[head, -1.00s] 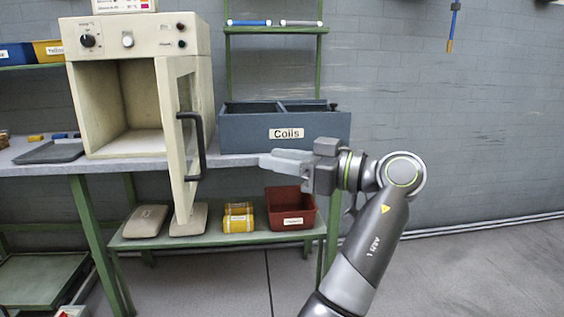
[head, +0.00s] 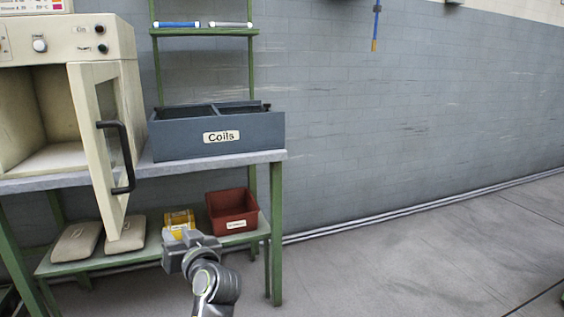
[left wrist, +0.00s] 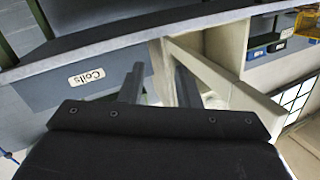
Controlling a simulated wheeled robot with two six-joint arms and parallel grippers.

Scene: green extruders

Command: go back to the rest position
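My left gripper (head: 188,240) shows low in the head view, in front of the lower shelf and below the table edge. In the left wrist view its two dark fingers (left wrist: 158,88) stand apart with nothing between them. It is clear of the oven door (head: 105,200), which stands open with a black handle (head: 118,158). My right gripper is in neither view.
A blue-grey Coils box (head: 180,139) stands on the table (head: 220,158) beside the oven (head: 60,52). A red bin (head: 232,208), a yellow pack (head: 180,221) and beige pads are on the lower shelf. Floor at the right is free.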

